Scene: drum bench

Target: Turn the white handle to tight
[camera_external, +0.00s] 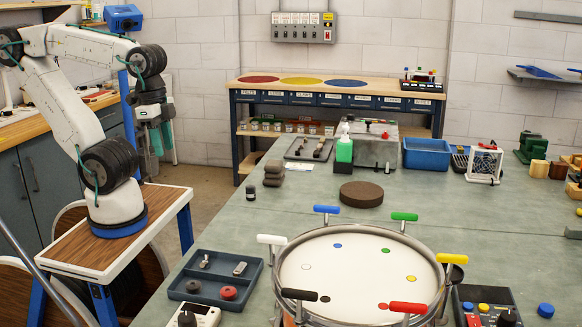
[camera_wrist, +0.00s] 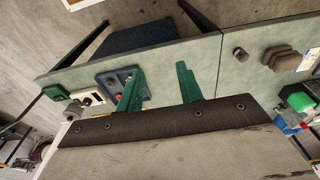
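The white handle (camera_external: 271,239) is a short bar at the left rim of a round drum (camera_external: 352,270) with a pale head. Its stem runs down at the rim; its tightness does not show. Around the rim are blue (camera_external: 327,209), green (camera_external: 404,216), yellow (camera_external: 452,258), red (camera_external: 408,307) and black (camera_external: 299,295) handles. My gripper (camera_external: 154,148) hangs far left of the drum, beyond the bench edge and well away from the white handle. In the wrist view its two green fingers (camera_wrist: 160,72) are apart with nothing between them. I cannot make out the drum in the wrist view.
A blue tray (camera_external: 180,290) with small parts lies left of the drum. A brown round block (camera_external: 361,194), a green bottle (camera_external: 344,149) and a blue bin (camera_external: 427,168) stand behind it. A control box (camera_external: 487,294) is at the right. Clear bench lies left of the brown block.

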